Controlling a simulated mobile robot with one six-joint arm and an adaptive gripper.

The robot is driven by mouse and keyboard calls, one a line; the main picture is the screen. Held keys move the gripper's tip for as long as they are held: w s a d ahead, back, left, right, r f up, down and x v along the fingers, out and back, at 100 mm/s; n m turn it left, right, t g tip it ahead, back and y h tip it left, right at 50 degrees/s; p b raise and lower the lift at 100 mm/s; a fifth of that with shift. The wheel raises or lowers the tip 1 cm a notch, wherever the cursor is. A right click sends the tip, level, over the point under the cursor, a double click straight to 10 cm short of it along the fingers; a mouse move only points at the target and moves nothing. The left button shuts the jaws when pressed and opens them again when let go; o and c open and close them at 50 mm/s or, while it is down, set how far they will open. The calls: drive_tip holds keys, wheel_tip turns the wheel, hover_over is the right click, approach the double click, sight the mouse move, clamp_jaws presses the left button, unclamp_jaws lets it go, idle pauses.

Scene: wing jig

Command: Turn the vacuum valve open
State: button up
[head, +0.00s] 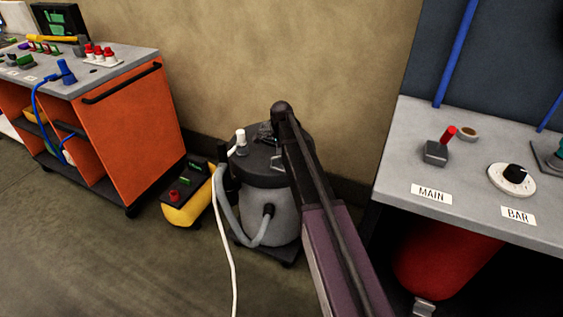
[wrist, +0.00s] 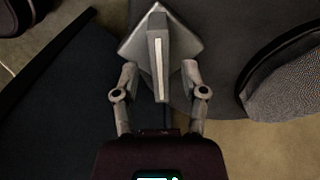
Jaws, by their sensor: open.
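In the wrist view, a grey diamond-shaped piece with a raised lever-like bar (wrist: 158,55), lit by a pale stripe, looks like the valve. My gripper (wrist: 160,72) has its two fingers apart, one on each side of the bar. I cannot tell whether either finger touches it. In the head view, the grey canister vacuum (head: 268,212) with a dark lid stands on the floor against the wall. My arm reaches over its lid and hides part of it. My gripper is mostly hidden there, and the valve cannot be made out clearly.
A yellow and black case (head: 186,208) stands left of the vacuum. A grey hose (head: 224,205) and white cord (head: 229,250) run beside it. An orange cart (head: 130,130) is at left. A grey bench (head: 455,190) at right carries a red lever (head: 447,134) and a dial (head: 513,178).

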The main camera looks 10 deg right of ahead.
drive_tip(key=shift+f+b, duration=0.35)
drive_tip(key=shift+f, duration=0.2)
clamp_jaws()
